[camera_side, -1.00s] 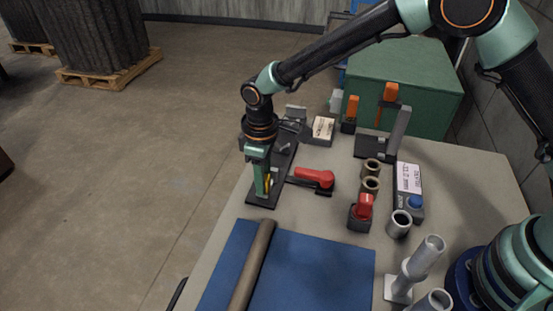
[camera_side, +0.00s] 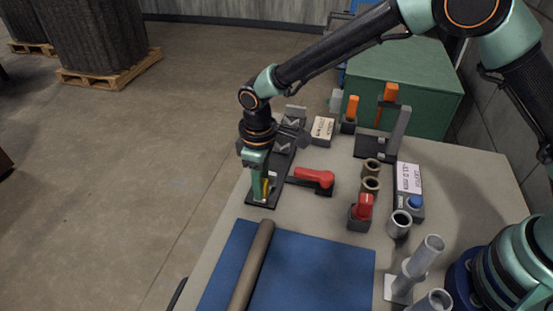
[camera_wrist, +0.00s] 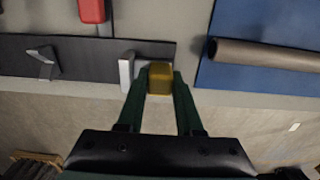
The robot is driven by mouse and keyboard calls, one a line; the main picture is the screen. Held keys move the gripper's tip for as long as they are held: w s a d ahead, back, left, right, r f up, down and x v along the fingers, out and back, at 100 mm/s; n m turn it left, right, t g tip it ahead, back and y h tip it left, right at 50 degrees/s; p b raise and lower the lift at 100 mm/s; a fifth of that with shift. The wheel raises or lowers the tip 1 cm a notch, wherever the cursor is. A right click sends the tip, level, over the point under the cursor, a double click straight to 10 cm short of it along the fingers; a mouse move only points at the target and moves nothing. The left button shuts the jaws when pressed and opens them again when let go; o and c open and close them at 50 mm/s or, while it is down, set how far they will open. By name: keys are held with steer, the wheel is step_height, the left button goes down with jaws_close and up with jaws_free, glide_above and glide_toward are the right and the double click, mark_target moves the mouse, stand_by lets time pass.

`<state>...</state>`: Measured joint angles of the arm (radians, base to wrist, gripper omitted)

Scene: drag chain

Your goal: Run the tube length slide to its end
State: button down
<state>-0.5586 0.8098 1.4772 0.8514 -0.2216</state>
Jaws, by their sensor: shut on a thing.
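The slide shows as a yellow block (camera_wrist: 160,80) between my fingertips in the wrist view. It stands at the right end of a long black rail (camera_wrist: 85,65) there. In the side view the yellow piece (camera_side: 266,187) is mostly covered by my gripper (camera_side: 261,192), low over the near end of the black rail (camera_side: 283,184). My gripper (camera_wrist: 159,80) is shut on the yellow block, one green finger on each side. A light grey upright plate (camera_wrist: 127,72) stands just left of the block in the wrist view.
Grey V-shaped rests (camera_side: 283,142) sit farther up the rail. A red-handled lever (camera_side: 314,178) lies right of it. A blue mat (camera_side: 315,265) with a brown tube (camera_side: 252,265) lies in front. Metal cylinders (camera_side: 371,166) and a label-topped box (camera_side: 408,180) stand to the right.

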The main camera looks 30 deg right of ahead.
steer(key=c, duration=0.8)
jaws_free()
steer(key=shift+s+a, duration=0.2)
steer(key=shift+a, duration=0.05)
steer(key=shift+c, duration=0.2)
step_height(320, 180, up, 12)
steer(key=shift+d+r, duration=0.1)
